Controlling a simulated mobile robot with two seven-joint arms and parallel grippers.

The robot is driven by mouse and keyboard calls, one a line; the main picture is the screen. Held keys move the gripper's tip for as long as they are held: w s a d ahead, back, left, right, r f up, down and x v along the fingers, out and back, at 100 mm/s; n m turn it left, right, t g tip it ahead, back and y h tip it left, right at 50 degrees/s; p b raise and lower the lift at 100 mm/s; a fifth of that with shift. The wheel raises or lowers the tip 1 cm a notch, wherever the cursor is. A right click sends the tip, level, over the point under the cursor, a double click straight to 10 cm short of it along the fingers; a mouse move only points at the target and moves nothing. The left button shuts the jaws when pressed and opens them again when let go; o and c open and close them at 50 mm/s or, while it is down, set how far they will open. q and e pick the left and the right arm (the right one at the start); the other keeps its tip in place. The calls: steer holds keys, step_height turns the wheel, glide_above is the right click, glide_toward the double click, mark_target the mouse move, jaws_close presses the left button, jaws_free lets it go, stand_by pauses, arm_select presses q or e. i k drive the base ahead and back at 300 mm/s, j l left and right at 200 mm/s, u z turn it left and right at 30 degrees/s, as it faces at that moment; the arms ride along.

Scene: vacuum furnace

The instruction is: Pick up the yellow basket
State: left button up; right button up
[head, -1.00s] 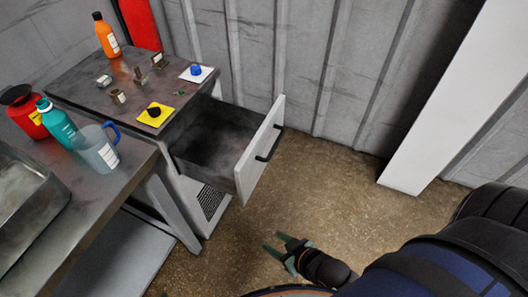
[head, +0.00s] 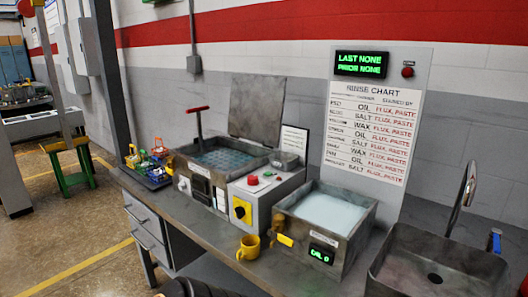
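Neither gripper shows in the head view. A dark rounded piece at the bottom edge may be part of my arm.
The long grey bench (head: 208,238) carries a lidded tank (head: 207,158), a control box (head: 262,195), a liquid-filled tank (head: 325,213) and a sink (head: 435,265). A rinse chart (head: 372,130) stands behind. A green-yellow stool (head: 68,160) is at far left. Floor at lower left is clear.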

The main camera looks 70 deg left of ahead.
mark_target(131, 162)
steer(key=u, duration=3.3)
steer(key=i+j, duration=0.25)
steer(key=i+z, duration=0.05)
